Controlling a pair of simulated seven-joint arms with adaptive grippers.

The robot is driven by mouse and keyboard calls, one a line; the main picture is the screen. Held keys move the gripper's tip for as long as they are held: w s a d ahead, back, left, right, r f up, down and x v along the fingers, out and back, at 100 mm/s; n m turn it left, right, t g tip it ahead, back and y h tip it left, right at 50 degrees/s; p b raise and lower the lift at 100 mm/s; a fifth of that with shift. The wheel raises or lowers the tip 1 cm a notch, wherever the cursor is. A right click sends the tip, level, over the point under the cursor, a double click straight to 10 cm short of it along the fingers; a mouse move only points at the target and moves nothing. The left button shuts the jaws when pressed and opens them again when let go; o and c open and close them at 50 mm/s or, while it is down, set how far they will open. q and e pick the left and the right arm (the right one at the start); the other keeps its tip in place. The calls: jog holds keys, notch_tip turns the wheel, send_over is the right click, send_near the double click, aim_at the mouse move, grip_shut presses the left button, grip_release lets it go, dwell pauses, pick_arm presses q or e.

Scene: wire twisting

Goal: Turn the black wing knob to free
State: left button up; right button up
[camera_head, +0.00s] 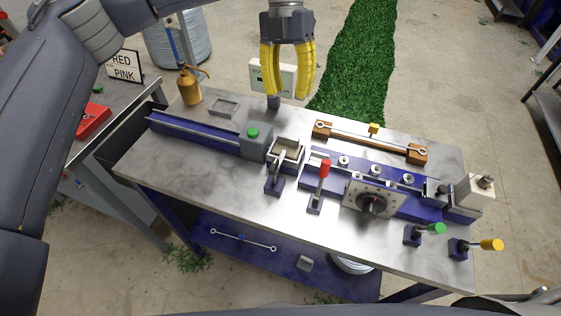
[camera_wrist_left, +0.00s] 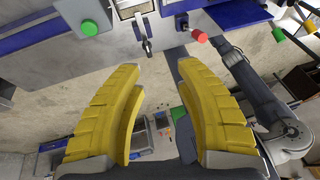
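The black wing knob (camera_head: 372,205) sits at the middle of a pale dial plate (camera_head: 358,196) with dark marks, on the front side of the blue rail on the bench. The dial lettering is too small to read. My left gripper (camera_head: 287,93) has yellow fingers, spread apart with nothing between them. It hangs above the back of the bench, well behind and to the left of the knob. Its open fingers also fill the left wrist view (camera_wrist_left: 161,66), where I cannot make out the wing knob. My right gripper is in neither view.
A red-handled lever (camera_head: 324,170) stands just left of the dial plate. Green (camera_head: 433,228) and yellow (camera_head: 490,244) levers stand to its right. A grey block with a green button (camera_head: 253,133), a wooden bar (camera_head: 410,152) and an oil can (camera_head: 190,88) share the bench.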

pick_arm(q)
jog(key=s+a+n+y, duration=0.1)
jog(key=s+y, duration=0.1)
send_near(274, 164)
jog(key=x, duration=1)
dwell(0.5)
grip_shut()
